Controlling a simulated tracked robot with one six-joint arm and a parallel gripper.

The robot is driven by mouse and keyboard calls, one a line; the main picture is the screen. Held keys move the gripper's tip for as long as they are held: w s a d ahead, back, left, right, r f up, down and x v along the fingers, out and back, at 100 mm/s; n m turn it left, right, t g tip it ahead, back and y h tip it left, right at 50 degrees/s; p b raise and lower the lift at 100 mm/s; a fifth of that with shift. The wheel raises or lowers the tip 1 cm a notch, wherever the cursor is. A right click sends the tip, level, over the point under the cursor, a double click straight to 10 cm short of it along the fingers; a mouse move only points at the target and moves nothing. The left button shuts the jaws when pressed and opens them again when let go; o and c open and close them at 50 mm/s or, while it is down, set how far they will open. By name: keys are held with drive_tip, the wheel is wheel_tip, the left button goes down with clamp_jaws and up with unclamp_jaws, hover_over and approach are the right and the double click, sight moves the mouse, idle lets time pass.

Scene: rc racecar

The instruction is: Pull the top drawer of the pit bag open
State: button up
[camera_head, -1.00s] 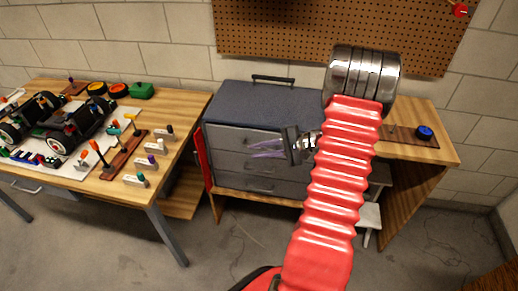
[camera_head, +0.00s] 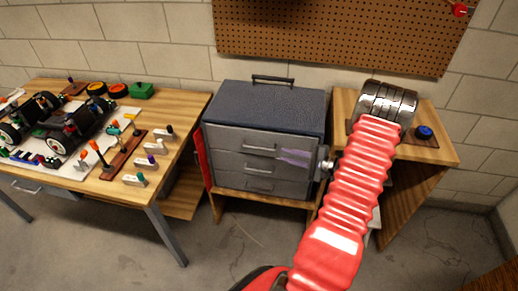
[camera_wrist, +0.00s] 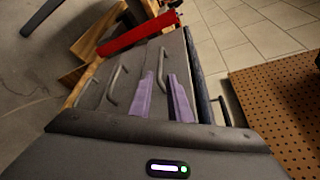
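The pit bag (camera_head: 265,105) is a grey chest with a dark blue top and several drawers on its front, all looking shut. The top drawer's bar handle (camera_head: 258,148) is on the upper front; in the wrist view this handle (camera_wrist: 162,68) shows between and beyond my fingertips. My gripper (camera_head: 281,156) is at the right part of the bag's front, its purple fingers pointing left. In the wrist view the gripper (camera_wrist: 160,78) is open, with a gap between the fingers and nothing held. I cannot tell whether a finger touches the handle.
A lower drawer handle (camera_wrist: 115,85) lies left of the fingers in the wrist view. A red panel (camera_head: 200,158) stands at the bag's left side. A workbench (camera_head: 185,120) with a model car is at left. Open floor (camera_head: 240,245) lies in front.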

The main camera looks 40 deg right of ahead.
sight(259, 149)
drive_tip(key=x, duration=1.3)
drive_tip(key=shift+w, duration=0.2)
drive_tip(key=shift+c, duration=0.7)
clamp_jaws()
drive_tip(key=shift+f, duration=0.1)
drive_tip(key=shift+s, duration=0.15)
